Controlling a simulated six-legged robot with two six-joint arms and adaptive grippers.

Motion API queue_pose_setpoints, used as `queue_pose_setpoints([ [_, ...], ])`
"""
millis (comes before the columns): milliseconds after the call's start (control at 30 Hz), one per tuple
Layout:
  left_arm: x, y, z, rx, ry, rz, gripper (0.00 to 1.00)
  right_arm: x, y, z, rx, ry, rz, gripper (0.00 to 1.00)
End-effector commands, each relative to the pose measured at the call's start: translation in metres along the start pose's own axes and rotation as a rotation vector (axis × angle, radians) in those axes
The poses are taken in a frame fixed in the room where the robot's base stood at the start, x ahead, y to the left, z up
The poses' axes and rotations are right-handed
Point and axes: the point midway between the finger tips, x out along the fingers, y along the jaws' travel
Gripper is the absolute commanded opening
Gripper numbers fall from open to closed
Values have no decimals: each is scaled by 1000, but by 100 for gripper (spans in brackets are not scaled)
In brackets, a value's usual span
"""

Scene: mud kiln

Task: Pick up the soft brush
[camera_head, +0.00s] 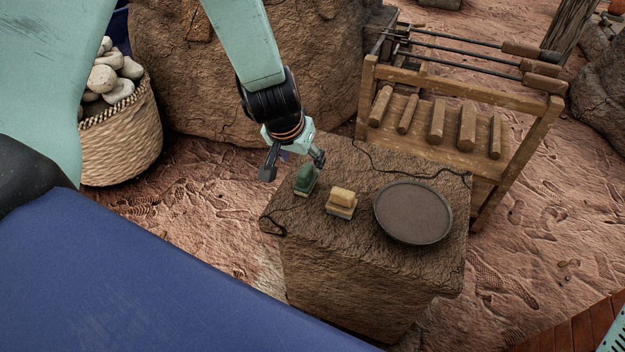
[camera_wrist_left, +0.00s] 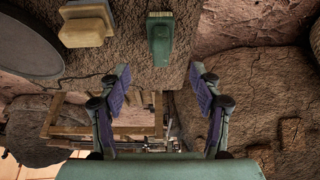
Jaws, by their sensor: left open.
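Two small brushes stand on the rough stone block (camera_head: 345,265). One has a green top (camera_head: 305,179), and the other has a yellow top over a pale lower part (camera_head: 341,202). I cannot tell by sight which is the soft one. My left gripper (camera_head: 293,164) is open and empty, just above and behind the green brush. In the left wrist view, the green brush (camera_wrist_left: 160,40) lies ahead, in line with the gap between the open fingers (camera_wrist_left: 160,78). The yellow brush (camera_wrist_left: 86,26) is left of that gap. My right gripper is not in view.
A dark round plate (camera_head: 413,212) lies on the block, right of the brushes. A thin cord (camera_head: 385,171) runs along its back. A wooden rack (camera_head: 460,110) with tools stands behind. A basket of stones (camera_head: 120,130) is at left, beside a large boulder (camera_head: 200,75).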

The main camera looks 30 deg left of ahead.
Motion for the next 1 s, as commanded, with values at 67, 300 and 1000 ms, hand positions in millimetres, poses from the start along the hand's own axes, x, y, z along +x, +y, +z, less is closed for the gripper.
queue_pose_setpoints([
  [67,4,-2,1,6,0,0,64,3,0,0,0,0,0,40],
  [300,26,-4,2,7,1,-1,64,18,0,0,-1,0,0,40],
  [1000,79,5,6,8,1,-1,64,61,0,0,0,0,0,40],
])
